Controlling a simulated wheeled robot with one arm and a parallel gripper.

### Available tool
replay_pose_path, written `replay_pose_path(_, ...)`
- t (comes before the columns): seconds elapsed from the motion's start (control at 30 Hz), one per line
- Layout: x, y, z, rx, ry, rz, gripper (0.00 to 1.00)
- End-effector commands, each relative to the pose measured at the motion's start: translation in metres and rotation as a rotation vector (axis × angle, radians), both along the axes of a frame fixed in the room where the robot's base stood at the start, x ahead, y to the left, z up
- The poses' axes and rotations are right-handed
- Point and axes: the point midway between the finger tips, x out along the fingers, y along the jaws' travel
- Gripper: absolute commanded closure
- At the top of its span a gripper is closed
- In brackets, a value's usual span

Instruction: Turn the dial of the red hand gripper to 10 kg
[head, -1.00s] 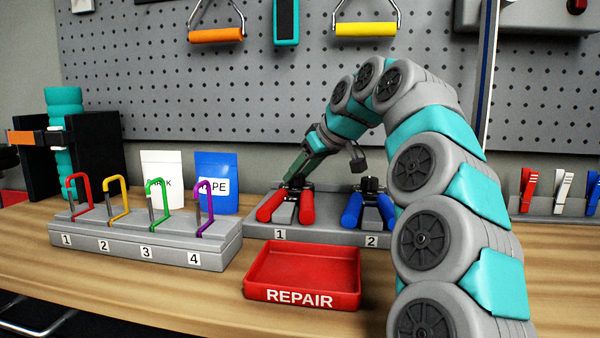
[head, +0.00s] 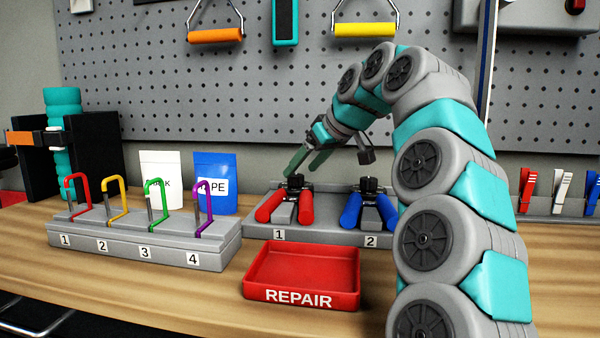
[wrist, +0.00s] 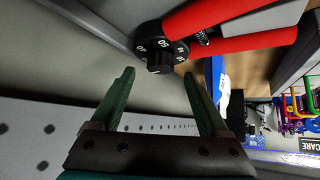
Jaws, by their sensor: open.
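The red hand gripper (head: 272,206) rests in slot 1 of the grey holder, its two red handles toward the front. Its black dial (head: 295,182) sits on top at the back. My gripper (head: 303,170) is open and empty, just above and behind the dial. In the wrist view, the open green fingers (wrist: 160,78) point at the dial (wrist: 160,58), which lies just beyond the fingertips and between their lines, apart from both. White numbers ring the dial; 50 is readable, but its setting is unclear. The red handles (wrist: 225,15) extend to the upper right.
A blue hand gripper (head: 353,208) sits in slot 2 of the holder (head: 325,233). The red REPAIR tray (head: 300,297) is in front, empty. A rack of coloured hooks (head: 150,248) stands left. The pegboard (head: 200,90) rises behind; wood at the front left is clear.

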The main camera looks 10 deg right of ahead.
Motion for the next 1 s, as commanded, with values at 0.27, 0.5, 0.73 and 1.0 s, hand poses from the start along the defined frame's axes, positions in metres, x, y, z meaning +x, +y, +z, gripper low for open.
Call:
replay_pose_path(0.27, -0.022, -0.014, 0.027, 0.001, -0.001, -0.002, 0.21)
replay_pose_path(0.5, -0.031, -0.018, 0.036, 0.001, 0.002, 0.0, 0.21)
replay_pose_path(0.73, -0.032, -0.018, 0.036, 0.001, 0.002, 0.001, 0.21)
replay_pose_path(1.0, -0.031, -0.002, 0.046, 0.066, 0.009, -0.056, 0.22)
